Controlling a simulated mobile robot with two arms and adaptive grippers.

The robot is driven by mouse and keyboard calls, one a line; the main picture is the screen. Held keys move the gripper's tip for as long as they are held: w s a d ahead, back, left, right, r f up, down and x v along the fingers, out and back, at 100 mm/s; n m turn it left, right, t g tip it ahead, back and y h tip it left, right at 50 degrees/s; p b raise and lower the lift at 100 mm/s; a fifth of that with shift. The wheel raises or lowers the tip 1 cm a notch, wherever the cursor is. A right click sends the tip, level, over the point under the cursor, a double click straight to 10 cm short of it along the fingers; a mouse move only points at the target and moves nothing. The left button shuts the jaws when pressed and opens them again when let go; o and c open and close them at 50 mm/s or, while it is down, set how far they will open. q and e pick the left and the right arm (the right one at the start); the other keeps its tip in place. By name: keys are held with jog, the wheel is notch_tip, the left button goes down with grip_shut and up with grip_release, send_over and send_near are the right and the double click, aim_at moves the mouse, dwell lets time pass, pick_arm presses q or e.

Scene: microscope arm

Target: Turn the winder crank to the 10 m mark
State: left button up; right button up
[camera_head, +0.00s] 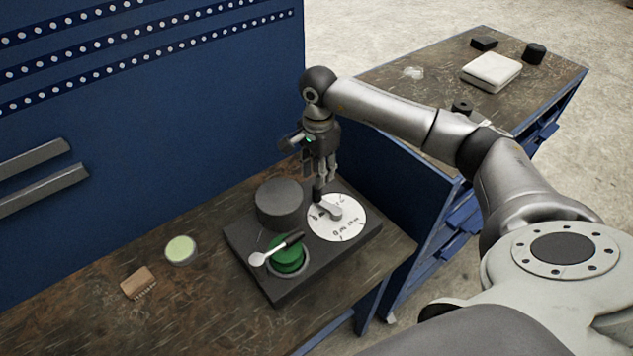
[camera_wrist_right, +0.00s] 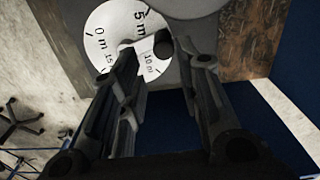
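The winder (camera_head: 330,262) is a dark base on the wooden bench, with a white dial (camera_head: 345,228) marked in metres. A grey crank (camera_head: 332,209) lies over the dial and ends in a dark upright knob (camera_head: 318,192). In the right wrist view the knob (camera_wrist_right: 163,44) shows between the 5 m and 10 m labels of the dial (camera_wrist_right: 105,40). My right gripper (camera_head: 320,176) points down at the knob. Its fingers (camera_wrist_right: 158,55) are apart, one on each side of the knob, with gaps visible. Finger depth along the knob is unclear. My left gripper is not in view.
A pale green disc (camera_head: 180,250) and a brown brush (camera_head: 138,283) lie left. A blue panel (camera_head: 150,130) stands behind.

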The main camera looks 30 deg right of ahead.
jog(key=p, duration=0.1)
send_over(327, 202)
jog(key=w+a, duration=0.2)
jog(key=f, duration=0.4)
jog(key=shift+w+d+f, duration=0.15)
jog(key=shift+d+f, duration=0.05)
jog(key=shift+f, duration=0.2)
jog(key=shift+f+p, duration=0.35)
jog(key=shift+f, duration=0.55)
jog(key=shift+c, duration=0.2)
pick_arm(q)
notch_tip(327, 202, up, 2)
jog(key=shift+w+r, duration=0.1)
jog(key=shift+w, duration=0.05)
pick_arm(e)
grip_shut()
